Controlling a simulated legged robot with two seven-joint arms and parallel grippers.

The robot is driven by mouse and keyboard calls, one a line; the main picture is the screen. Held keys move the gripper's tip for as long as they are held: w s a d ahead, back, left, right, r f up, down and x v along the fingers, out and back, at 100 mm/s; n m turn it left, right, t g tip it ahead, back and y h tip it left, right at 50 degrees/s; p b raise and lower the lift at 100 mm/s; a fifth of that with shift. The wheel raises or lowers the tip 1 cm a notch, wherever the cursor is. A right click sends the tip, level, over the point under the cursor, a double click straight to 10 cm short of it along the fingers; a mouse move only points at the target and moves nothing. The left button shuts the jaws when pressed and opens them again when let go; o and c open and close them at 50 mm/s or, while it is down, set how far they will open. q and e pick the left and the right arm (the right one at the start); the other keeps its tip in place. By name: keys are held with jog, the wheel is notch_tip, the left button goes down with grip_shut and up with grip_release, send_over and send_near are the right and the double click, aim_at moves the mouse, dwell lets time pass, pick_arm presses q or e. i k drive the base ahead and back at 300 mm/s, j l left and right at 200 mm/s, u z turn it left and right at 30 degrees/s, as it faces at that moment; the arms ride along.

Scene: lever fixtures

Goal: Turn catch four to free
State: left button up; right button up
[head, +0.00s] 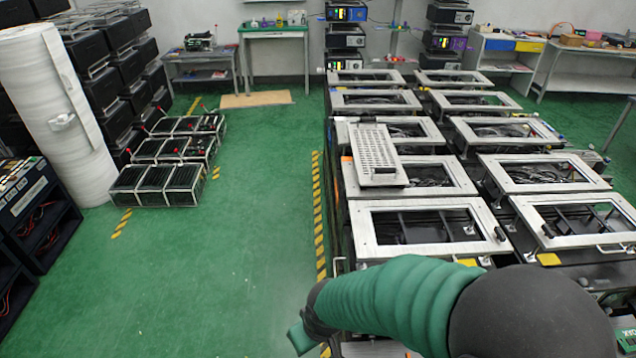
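No catch marked four can be made out in the head view. One of my arms, with a green sleeve and dark joints, reaches in from the lower right across the near end of the racks. No gripper fingers show on it. My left gripper is not in view.
A perforated metal tray (377,155) lies on the left row of racks. Yellow-black floor tape (318,215) runs beside it. The green floor (240,240) to the left is clear. Low black crates (157,185) and a white roll (65,110) stand at left.

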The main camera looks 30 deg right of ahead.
aim_at(500, 233)
jog(key=z, duration=2)
jog(key=i+l, duration=0.4)
jog(key=i, duration=0.15)
jog(key=i+l, duration=0.35)
jog(key=i, duration=0.25)
